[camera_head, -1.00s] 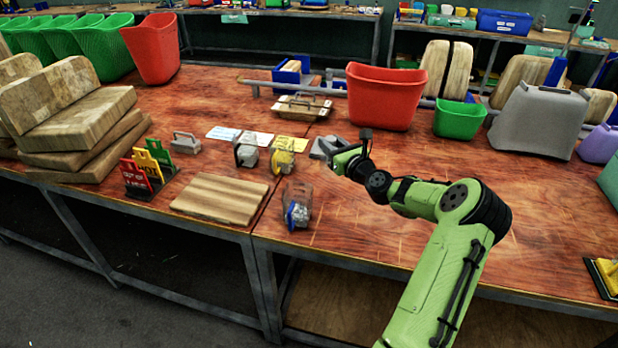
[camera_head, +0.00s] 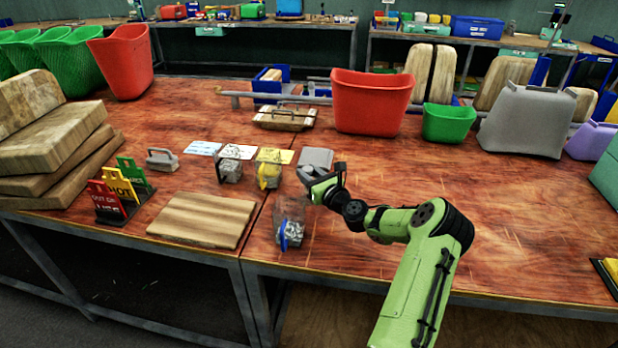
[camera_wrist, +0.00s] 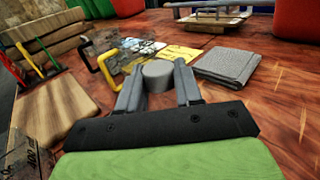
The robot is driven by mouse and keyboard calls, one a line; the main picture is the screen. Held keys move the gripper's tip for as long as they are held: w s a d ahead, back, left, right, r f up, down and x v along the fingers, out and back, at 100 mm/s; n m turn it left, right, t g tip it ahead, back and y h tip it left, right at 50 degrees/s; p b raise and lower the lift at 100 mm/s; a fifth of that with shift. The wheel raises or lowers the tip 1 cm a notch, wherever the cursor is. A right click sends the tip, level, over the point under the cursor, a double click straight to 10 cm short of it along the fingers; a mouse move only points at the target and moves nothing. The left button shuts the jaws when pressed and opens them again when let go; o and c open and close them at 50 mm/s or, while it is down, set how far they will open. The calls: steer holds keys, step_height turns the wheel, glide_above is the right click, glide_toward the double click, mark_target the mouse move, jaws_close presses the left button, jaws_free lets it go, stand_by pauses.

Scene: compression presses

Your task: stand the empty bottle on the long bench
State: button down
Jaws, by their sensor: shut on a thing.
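My gripper (camera_head: 314,184) is above the long wooden bench (camera_head: 420,190), near its front left part. In the wrist view its fingers (camera_wrist: 158,84) are shut on a grey, round-topped thing (camera_wrist: 157,72). This may be the bottle; its lower part is hidden, and I cannot tell if it touches the bench. To its left are clear vessels: one with a yellow handle (camera_head: 269,172), one with a dark handle (camera_head: 229,170), and nearer one with a blue part (camera_head: 289,226). A folded grey cloth (camera_head: 316,157) lies just behind the gripper, right of it in the wrist view (camera_wrist: 228,65).
A wooden board (camera_head: 204,220) and red, yellow and green signs (camera_head: 120,188) are to the left. A red bin (camera_head: 371,100), a green bin (camera_head: 448,123) and a grey container (camera_head: 525,118) stand behind. The bench right of my arm is mostly clear.

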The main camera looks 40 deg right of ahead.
steer(key=c, duration=0.7)
jaws_free()
steer(key=shift+c, duration=0.2)
steer(key=shift+s, duration=0.15)
steer(key=s+a+p, duration=0.1)
steer(key=s, duration=1)
steer(key=shift+s+a+p, duration=0.25)
steer(key=shift+s+p, duration=0.05)
